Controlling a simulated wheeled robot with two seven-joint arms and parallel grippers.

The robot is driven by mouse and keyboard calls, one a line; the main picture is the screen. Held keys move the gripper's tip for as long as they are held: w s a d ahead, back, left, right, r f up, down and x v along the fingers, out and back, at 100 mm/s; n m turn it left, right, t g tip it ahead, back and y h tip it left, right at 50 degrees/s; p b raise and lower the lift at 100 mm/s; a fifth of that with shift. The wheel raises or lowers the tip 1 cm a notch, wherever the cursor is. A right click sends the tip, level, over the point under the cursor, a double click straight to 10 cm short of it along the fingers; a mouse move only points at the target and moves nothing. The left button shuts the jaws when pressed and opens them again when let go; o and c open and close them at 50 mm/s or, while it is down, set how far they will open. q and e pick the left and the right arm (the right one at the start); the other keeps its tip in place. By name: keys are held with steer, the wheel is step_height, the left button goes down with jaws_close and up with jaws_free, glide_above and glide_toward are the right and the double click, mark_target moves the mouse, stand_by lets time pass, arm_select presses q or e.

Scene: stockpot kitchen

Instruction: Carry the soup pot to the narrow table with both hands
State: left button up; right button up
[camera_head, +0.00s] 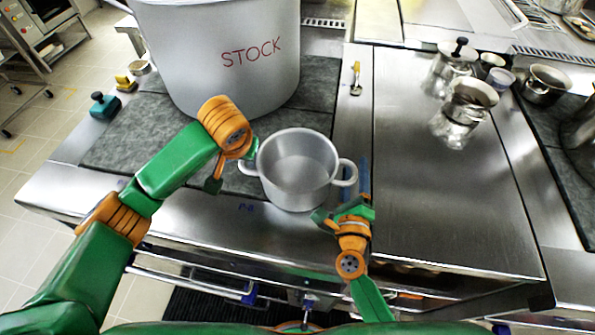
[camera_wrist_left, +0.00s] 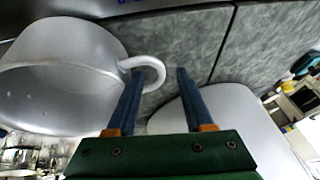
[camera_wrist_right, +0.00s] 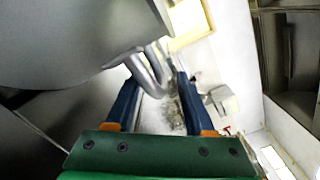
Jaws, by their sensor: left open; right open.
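The soup pot (camera_head: 297,160) is a small, open grey metal pot with two side handles, upright on the counter in front of the big stockpot. My left gripper (camera_head: 234,166) is open at its left handle. In the left wrist view the loop handle (camera_wrist_left: 152,70) reaches between the open fingertips (camera_wrist_left: 156,78). My right gripper (camera_head: 345,192) is open at the right handle (camera_head: 350,173). In the right wrist view a handle (camera_wrist_right: 152,75) lies between the open fingers (camera_wrist_right: 155,82). I cannot make out contact with either handle. I cannot identify the narrow table.
A large pot marked STOCK (camera_head: 225,65) stands on a dark stone slab (camera_head: 125,150) right behind. Glass jars (camera_head: 463,115) and a small metal pan (camera_head: 545,85) stand at the right. A brush (camera_head: 356,78) lies behind. The steel counter (camera_head: 430,190) right of the soup pot is clear.

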mark_target(241, 162)
arm_select(q)
steer(key=x, duration=0.5)
arm_select(e)
steer(key=w, duration=0.3)
steer(key=shift+d, duration=0.25)
steer(key=shift+s, duration=0.1)
arm_select(q)
steer(key=shift+r, duration=0.1)
jaws_close()
arm_select(e)
jaws_close()
steer(key=shift+r, duration=0.15)
stand_by(0.3)
